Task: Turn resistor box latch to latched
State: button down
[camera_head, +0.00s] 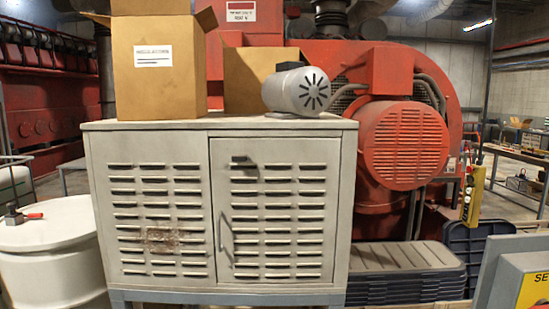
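A pale grey louvered cabinet (160,127), likely the resistor box, stands in the middle of the head view. Its right door (280,153) looks closed flush with the front. A small dark latch (239,159) sits near the door's upper left corner and appears to lie horizontally; its exact setting is too small to tell. A vertical bar handle (220,231) is lower on the door's left edge. My gripper is not in view, and nothing covers the latch.
Open cardboard boxes (155,85) and a small grey motor (297,90) stand on the cabinet. A white drum (50,250) is at left. Stacked dark trays (405,270) and a grey-yellow box (515,280) are at right. A large red machine (404,145) stands behind.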

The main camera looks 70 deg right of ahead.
aim_at(235, 157)
jog(key=z, duration=1.9)
